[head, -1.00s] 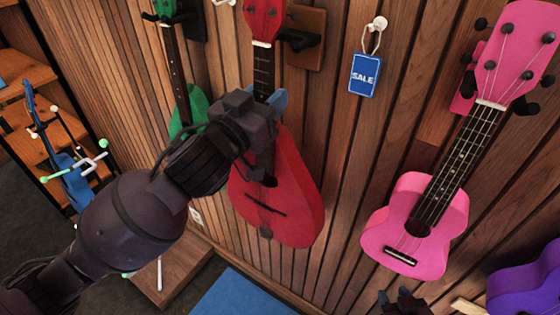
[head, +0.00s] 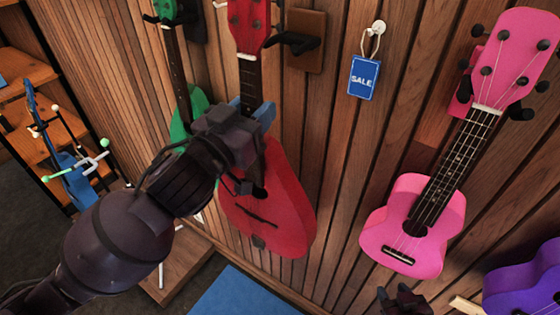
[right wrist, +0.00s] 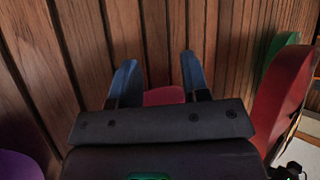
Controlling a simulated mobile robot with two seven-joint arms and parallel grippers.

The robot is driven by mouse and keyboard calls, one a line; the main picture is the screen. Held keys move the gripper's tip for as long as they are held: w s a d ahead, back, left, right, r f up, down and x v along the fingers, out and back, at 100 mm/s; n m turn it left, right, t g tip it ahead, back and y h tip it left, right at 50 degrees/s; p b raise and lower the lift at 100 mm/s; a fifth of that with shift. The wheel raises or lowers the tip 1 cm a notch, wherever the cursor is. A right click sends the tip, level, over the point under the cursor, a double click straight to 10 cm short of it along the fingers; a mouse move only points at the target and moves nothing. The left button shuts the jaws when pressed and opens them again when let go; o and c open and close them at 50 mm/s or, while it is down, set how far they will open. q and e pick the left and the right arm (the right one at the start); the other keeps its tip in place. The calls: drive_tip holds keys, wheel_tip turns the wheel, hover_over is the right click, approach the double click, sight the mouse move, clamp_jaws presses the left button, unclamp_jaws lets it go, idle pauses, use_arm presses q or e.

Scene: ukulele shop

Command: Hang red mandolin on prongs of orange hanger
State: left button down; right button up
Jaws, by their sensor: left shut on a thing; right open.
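The red mandolin (head: 272,207) hangs nearly upright in my left gripper (head: 256,113), which is shut on its neck just above the body. Its headstock (head: 248,22) is left of the orange-brown hanger (head: 306,42) on the wall. The hanger's black prongs (head: 292,43) stick out to the right of the mandolin's neck and appear apart from it. My right gripper (right wrist: 158,80) is open and empty. In the right wrist view the mandolin's red body (right wrist: 284,98) shows at the right.
A pink ukulele (head: 413,225) hangs at right, a green instrument (head: 190,105) at left. A blue SALE tag (head: 363,77) hangs right of the hanger. A purple instrument (head: 525,280) is at lower right. Shelves (head: 28,70) stand at far left.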

use_arm(q)
drive_tip(key=shift+s+a+r, duration=0.1)
drive_tip(key=shift+s+a, duration=0.45)
drive_tip(key=shift+s, duration=0.25)
idle(0.9)
